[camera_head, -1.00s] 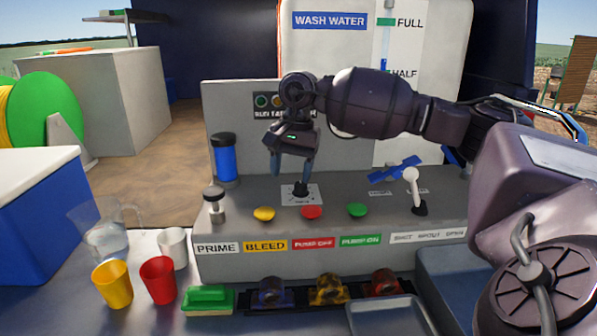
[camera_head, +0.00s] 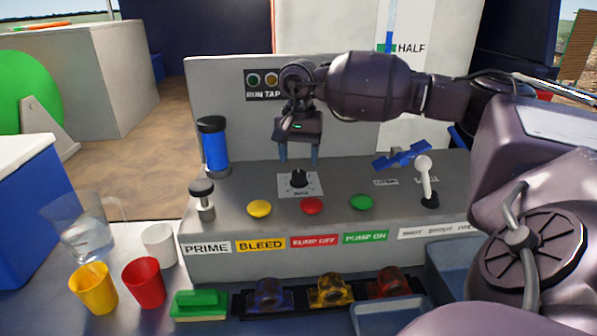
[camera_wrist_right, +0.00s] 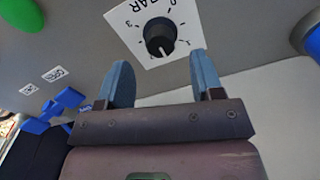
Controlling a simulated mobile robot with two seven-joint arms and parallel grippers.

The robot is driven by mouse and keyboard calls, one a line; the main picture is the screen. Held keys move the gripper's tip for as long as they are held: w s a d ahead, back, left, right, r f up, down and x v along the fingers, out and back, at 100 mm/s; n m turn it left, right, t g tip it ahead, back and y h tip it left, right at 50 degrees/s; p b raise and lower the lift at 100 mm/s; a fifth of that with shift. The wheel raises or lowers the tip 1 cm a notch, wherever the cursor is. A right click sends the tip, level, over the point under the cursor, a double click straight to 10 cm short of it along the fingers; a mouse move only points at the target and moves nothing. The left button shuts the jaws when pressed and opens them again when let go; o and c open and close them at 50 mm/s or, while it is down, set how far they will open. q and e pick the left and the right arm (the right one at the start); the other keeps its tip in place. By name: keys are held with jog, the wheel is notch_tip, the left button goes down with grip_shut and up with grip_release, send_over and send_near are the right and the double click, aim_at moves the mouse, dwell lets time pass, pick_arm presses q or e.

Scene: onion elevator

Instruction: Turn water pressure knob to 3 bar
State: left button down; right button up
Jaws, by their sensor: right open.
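The water pressure knob (camera_head: 299,179) is black with a white pointer line and sits on a white dial plate (camera_head: 286,189) on top of the grey panel. In the right wrist view the knob (camera_wrist_right: 160,38) shows above the fingertips, with "BAR" and a "3" printed on the plate; its pointer line faces the gripper side. My right gripper (camera_head: 299,156) is open, its two blue fingers pointing down just behind and above the knob. In the wrist view the right gripper (camera_wrist_right: 162,72) has nothing between its fingers and looks apart from the knob. My left gripper is not in view.
Yellow (camera_head: 259,208), red (camera_head: 312,206) and green (camera_head: 361,202) buttons sit in front of the knob. A white-handled lever (camera_head: 424,180) and blue valve handle (camera_head: 402,156) stand to the right. A blue cylinder (camera_head: 215,147) and black-capped plunger (camera_head: 202,200) stand left.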

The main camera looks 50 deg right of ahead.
aim_at(299, 172)
notch_tip(299, 172, down, 4)
jog(key=shift+r, duration=0.2)
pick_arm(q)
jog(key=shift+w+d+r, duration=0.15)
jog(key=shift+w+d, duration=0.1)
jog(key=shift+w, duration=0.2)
pick_arm(e)
jog(key=shift+f, duration=0.5)
jog(key=shift+c, duration=0.3)
jog(key=c, duration=0.9)
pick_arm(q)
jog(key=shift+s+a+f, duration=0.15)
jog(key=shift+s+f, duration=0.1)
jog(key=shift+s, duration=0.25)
pick_arm(e)
jog(key=shift+o, duration=0.2)
